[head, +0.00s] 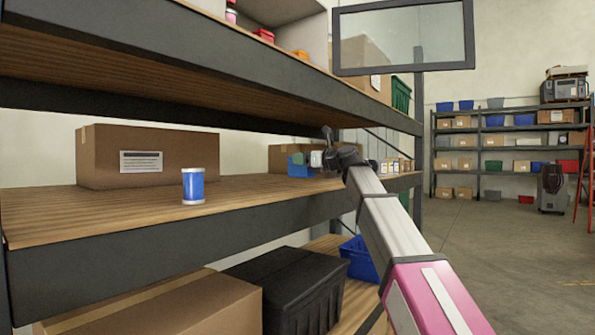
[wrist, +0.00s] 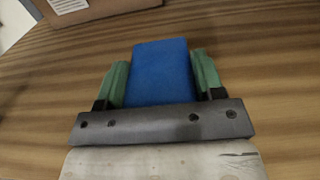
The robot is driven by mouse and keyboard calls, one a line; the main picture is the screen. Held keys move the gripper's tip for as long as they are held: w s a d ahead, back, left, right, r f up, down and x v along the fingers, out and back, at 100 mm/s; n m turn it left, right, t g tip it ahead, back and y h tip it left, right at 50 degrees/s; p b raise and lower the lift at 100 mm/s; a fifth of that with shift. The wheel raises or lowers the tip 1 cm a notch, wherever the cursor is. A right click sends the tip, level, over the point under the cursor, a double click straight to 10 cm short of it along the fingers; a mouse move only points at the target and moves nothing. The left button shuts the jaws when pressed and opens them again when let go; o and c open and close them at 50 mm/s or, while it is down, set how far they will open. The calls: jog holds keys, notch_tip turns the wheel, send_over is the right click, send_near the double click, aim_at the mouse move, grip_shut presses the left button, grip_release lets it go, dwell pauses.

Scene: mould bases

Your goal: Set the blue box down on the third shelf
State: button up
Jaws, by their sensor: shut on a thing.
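The blue box (wrist: 161,72) is between the two green fingers of my gripper (wrist: 160,82) in the wrist view. It lies over the wooden shelf board (wrist: 258,70); I cannot tell whether it touches the board. In the head view my gripper (head: 318,158) reaches over the right part of the middle shelf (head: 240,196), with the blue box (head: 299,167) at its tip. My gripper is shut on the box. My wrist hides part of the shelf behind it.
On the same shelf stand a large cardboard box (head: 148,156), a blue and white can (head: 193,186) and small boxes (head: 397,166). The upper shelf (head: 200,70) hangs above. Bare board lies around the can.

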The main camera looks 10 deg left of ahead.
aim_at(298, 169)
jog(key=shift+x, duration=0.9)
jog(key=shift+w+a+f, duration=0.1)
jog(key=shift+a+f, duration=0.1)
jog(key=shift+f, duration=0.7)
jog(key=shift+w+a+f, duration=0.1)
jog(key=shift+a+f, duration=0.1)
jog(key=shift+f, duration=0.65)
jog(key=o, duration=1.1)
jog(key=shift+f, duration=0.1)
jog(key=shift+o, duration=0.2)
jog(key=shift+s+d, duration=0.1)
jog(key=v, duration=1.1)
jog(key=shift+d, duration=0.35)
jog(key=shift+s, duration=0.1)
